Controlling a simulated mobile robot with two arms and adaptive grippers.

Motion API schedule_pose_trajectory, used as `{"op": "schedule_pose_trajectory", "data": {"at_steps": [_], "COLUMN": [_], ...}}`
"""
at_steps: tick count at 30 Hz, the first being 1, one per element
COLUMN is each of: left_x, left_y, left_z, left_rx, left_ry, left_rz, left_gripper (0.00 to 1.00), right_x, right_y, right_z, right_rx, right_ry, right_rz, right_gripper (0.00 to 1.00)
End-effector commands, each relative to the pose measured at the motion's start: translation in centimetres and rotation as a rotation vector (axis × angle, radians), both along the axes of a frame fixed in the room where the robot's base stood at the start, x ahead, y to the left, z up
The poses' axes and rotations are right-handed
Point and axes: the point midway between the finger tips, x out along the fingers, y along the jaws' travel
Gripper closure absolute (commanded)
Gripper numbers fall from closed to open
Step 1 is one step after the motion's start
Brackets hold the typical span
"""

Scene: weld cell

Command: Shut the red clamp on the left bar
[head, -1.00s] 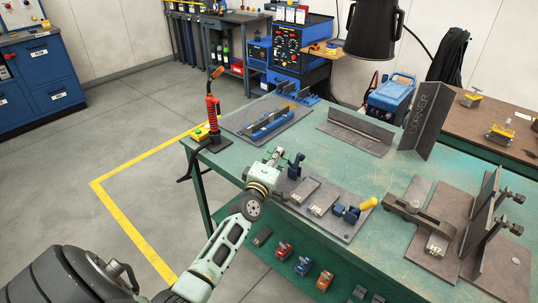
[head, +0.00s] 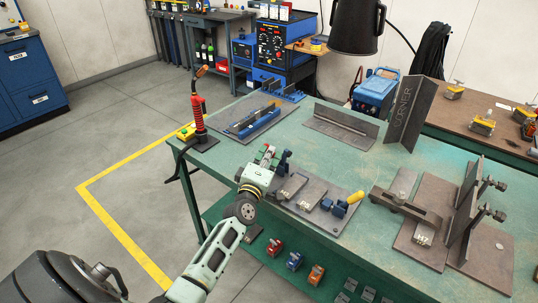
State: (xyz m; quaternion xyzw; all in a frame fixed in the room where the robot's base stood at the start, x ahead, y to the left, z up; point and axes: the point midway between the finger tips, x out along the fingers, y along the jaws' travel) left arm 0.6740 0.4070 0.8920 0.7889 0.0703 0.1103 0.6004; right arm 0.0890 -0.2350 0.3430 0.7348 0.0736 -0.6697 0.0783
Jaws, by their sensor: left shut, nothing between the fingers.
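My left gripper (head: 267,154) is shut and empty at the left end of the grey fixture plate (head: 328,228). A small red part (head: 269,147) shows at its fingertips; I cannot tell whether this is the red clamp's handle or whether they touch. A dark blue upright clamp part (head: 284,162) stands just right of the fingers. The left bar (head: 293,184), grey with a pale label, lies on the plate right of the gripper. The gripper hides part of the plate's left end. My right gripper is not in view.
A blue clamp (head: 340,207) with a yellow handle (head: 355,197) stands at the plate's right. A steel bracket fixture (head: 420,215) is farther right. A red torch (head: 198,112) stands at the green table's left corner.

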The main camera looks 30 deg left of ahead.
Motion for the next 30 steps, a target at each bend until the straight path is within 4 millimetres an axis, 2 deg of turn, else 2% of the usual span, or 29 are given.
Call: {"op": "schedule_pose_trajectory", "data": {"at_steps": [17,30], "left_x": [-0.1,-0.2], "left_y": [-0.9,-3.3], "left_z": [0.0,-0.1], "left_rx": [0.127,0.454], "left_ry": [-0.008,-0.034], "left_rz": [-0.002,-0.003], "left_gripper": [1.00,1.00], "right_x": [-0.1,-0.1], "right_y": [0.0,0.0], "right_z": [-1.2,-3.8], "right_rx": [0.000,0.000], "right_ry": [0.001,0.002], "right_rz": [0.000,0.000], "right_gripper": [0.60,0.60]}}
